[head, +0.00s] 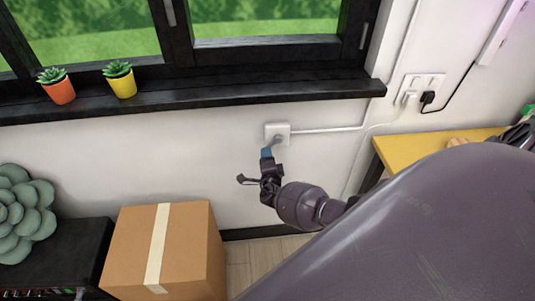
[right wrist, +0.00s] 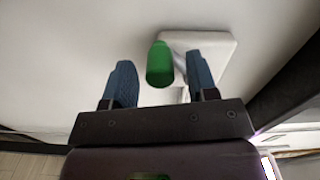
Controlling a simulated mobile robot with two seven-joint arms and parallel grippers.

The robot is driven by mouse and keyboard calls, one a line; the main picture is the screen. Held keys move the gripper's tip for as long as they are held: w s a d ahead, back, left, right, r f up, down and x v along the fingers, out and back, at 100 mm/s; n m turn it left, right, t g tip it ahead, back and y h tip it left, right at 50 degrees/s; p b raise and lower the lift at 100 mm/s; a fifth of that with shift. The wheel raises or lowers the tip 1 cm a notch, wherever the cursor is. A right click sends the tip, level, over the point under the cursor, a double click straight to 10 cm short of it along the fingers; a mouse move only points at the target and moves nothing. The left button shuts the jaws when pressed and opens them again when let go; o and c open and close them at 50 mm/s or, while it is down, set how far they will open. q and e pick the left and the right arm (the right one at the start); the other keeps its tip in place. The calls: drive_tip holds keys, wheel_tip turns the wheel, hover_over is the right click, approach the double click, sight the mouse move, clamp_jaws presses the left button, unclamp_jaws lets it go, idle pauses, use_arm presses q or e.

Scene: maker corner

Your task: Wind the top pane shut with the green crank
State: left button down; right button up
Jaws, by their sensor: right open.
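The green crank handle (right wrist: 160,64) stands between the two blue fingers of my right gripper (right wrist: 160,80) in the right wrist view, with a gap on each side. Its white wall plate (right wrist: 208,48) is just behind it. In the head view the plate (head: 270,129) is on the wall below the window sill, and my right gripper (head: 267,153) is right in front of it, open. There the green handle is hidden. The window (head: 268,58) shows only its lower part, so the top pane is not visible. My left gripper is out of view.
An orange pot (head: 60,92) and a yellow pot (head: 123,85) stand on the black sill (head: 200,102). A cardboard box (head: 190,250) is below on the left. A yellow tabletop (head: 415,146) is on the right, below a wall socket (head: 422,88). The wall left of the plate is clear.

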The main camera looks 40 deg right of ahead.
drive_tip(key=p+v, duration=0.1)
drive_tip(key=v, duration=0.8)
drive_tip(key=shift+d+p, duration=0.15)
drive_tip(key=shift+p, duration=0.2)
drive_tip(key=shift+r, duration=0.1)
